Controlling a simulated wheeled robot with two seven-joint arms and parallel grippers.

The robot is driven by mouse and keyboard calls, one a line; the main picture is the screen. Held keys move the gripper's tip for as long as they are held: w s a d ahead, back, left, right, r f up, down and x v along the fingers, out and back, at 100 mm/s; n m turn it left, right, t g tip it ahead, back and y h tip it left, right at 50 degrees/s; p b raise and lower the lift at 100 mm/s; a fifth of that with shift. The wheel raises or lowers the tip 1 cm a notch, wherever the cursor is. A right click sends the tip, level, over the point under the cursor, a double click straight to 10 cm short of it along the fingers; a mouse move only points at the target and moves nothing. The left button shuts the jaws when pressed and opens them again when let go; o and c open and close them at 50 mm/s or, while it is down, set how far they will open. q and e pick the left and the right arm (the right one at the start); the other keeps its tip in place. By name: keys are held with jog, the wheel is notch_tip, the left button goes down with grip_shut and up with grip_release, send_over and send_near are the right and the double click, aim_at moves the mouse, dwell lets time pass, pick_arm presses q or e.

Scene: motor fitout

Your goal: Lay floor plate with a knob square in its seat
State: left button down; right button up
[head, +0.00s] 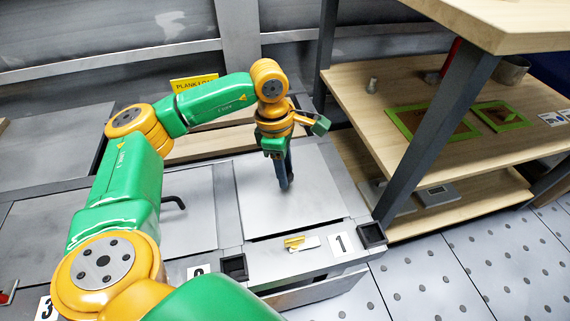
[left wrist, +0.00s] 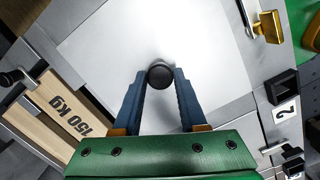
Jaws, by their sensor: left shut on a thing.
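The floor plate (head: 305,200) is a flat light-grey square in the bay by label 1. It also fills much of the left wrist view (left wrist: 110,45). A round black knob (left wrist: 158,74) stands up from it. My left gripper (head: 285,183) points down over the plate, its blue fingers shut on the knob; it also shows in the left wrist view (left wrist: 160,82). The fingers hide most of the knob in the head view. I cannot tell whether the plate lies flush in its seat. My right gripper is not in view.
A yellow latch (head: 296,243), label 1 (head: 340,244) and black corner sockets (head: 372,234) line the near edge. A neighbouring panel with a bent black handle (head: 174,203) lies left. Wooden planks (head: 210,143) lie behind. A shelf (head: 420,150) with a slanted dark leg stands right.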

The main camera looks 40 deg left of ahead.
pick_arm(q)
jog(key=shift+f+b, duration=0.3)
jog(key=shift+f, duration=0.3)
dwell(1.3)
jog(key=shift+c, duration=1.9)
grip_release()
